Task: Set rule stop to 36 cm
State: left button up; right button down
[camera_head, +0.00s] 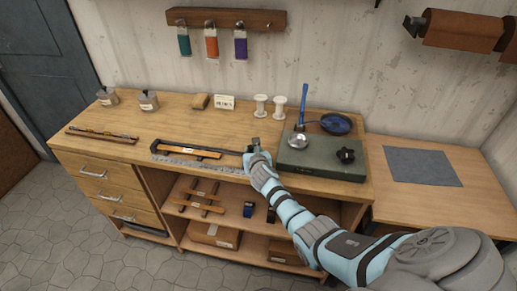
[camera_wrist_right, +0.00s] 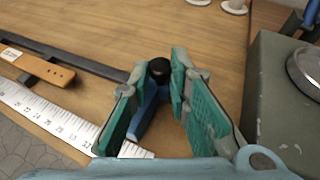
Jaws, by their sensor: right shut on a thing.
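The white rule (camera_wrist_right: 45,112) with black numbers runs along the front edge of the bench; it also shows in the head view (camera_head: 195,163). The rule stop, a blue block (camera_wrist_right: 148,112) with a black knob, is at the rail's right end. My right gripper (camera_wrist_right: 157,68) has its green pads on both sides of the stop, shut on it; in the head view the gripper (camera_head: 254,148) hides it. The stop's exact reading is hidden. My left gripper is out of view.
White spools (camera_head: 261,106) stand behind. Bottles (camera_head: 148,100) and a narrow tray (camera_head: 102,136) are at left.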

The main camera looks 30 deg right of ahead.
jog(key=shift+s+d, duration=0.3)
jog(key=shift+d, duration=0.1)
jog(key=c, duration=1.7)
grip_release()
jog(key=shift+s+d, duration=0.1)
jog(key=shift+d, duration=0.05)
jog(key=shift+o, duration=1.3)
jog(key=shift+d, duration=0.1)
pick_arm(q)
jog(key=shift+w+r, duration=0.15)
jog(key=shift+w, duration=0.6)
pick_arm(e)
jog(key=shift+f, duration=0.15)
jog(key=shift+w, duration=0.2)
jog(key=shift+s+a+r, duration=0.2)
jog(key=shift+s, duration=0.2)
jog(key=v, duration=1.1)
